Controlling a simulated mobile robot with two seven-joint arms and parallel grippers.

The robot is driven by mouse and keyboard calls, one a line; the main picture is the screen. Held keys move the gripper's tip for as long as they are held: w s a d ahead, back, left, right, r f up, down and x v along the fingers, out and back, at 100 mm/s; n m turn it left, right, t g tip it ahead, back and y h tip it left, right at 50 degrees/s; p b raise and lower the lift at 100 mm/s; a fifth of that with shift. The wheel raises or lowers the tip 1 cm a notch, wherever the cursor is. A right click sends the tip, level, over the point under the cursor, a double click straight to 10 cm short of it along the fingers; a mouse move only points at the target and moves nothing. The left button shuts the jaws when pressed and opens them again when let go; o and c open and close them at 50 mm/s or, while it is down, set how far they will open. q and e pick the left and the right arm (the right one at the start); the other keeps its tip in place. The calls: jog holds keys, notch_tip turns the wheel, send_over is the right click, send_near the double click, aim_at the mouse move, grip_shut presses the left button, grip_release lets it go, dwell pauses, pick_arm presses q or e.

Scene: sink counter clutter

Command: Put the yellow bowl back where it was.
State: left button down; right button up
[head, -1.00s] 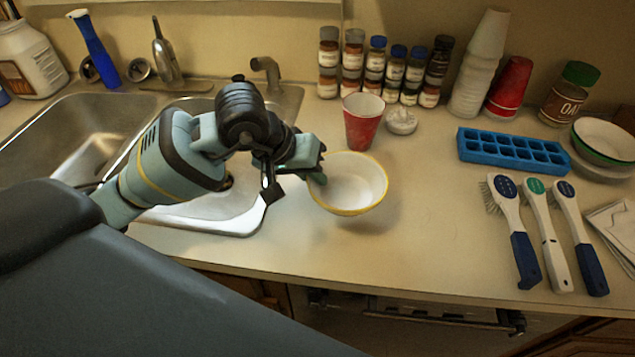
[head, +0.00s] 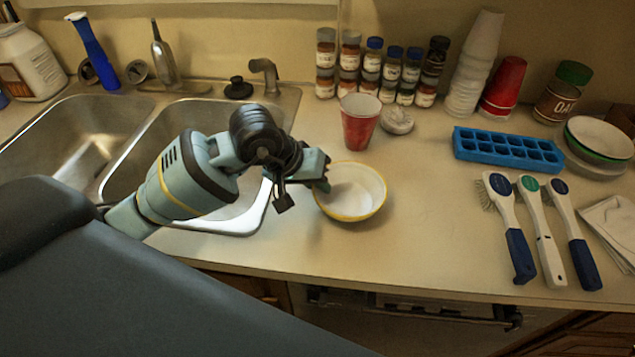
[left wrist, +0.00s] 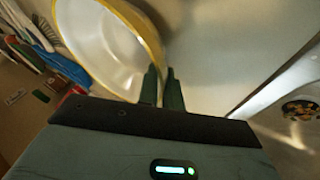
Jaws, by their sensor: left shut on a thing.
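The yellow bowl (head: 352,196) is white inside with a yellow rim. It is at the counter's middle, right of the sink, and looks close to the counter; I cannot tell whether it touches. My left gripper (head: 325,178) is shut on the bowl's left rim. In the left wrist view the fingers (left wrist: 162,88) pinch the wall of the bowl (left wrist: 105,45). My right gripper is not in view.
A red cup (head: 360,120) stands just behind the bowl, with a small white dish (head: 397,121) beside it. The sink (head: 150,150) is to the left. A blue ice tray (head: 508,149) and several brushes (head: 545,235) lie to the right. The counter between bowl and brushes is clear.

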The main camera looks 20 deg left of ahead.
pick_arm(q)
jog(key=shift+f, duration=0.1)
jog(key=c, duration=2)
grip_release()
jog(key=shift+f, duration=0.1)
jog(key=o, duration=0.4)
jog(key=shift+o, duration=0.2)
jog(key=shift+r, duration=0.35)
jog(key=v, duration=1.2)
jog(key=shift+d+f, duration=0.1)
jog(key=shift+d, duration=0.05)
